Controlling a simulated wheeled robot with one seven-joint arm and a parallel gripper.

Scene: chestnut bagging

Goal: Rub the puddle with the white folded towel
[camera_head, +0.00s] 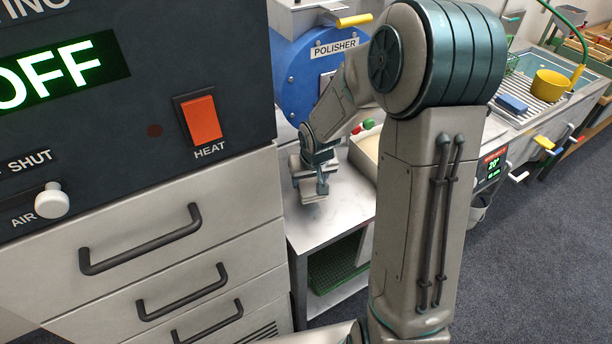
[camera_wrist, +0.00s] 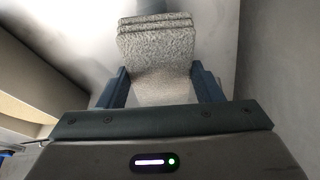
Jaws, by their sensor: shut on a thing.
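The folded towel (camera_wrist: 155,45) looks pale grey and fluffy, with its layered folds at the far end in the wrist view. My gripper (camera_wrist: 160,82) is shut on it, with one dark finger at each side. In the head view my gripper (camera_head: 318,186) is over the pale metal worktop (camera_head: 325,226) in front of the polisher. I cannot tell whether the towel touches the worktop. I cannot make out a puddle for certain; the towel and gripper cover part of the surface.
The blue polisher (camera_head: 300,78) stands behind the worktop. The heater cabinet (camera_head: 150,110) with drawers closes off the left. A green crate (camera_head: 335,262) is below the worktop.

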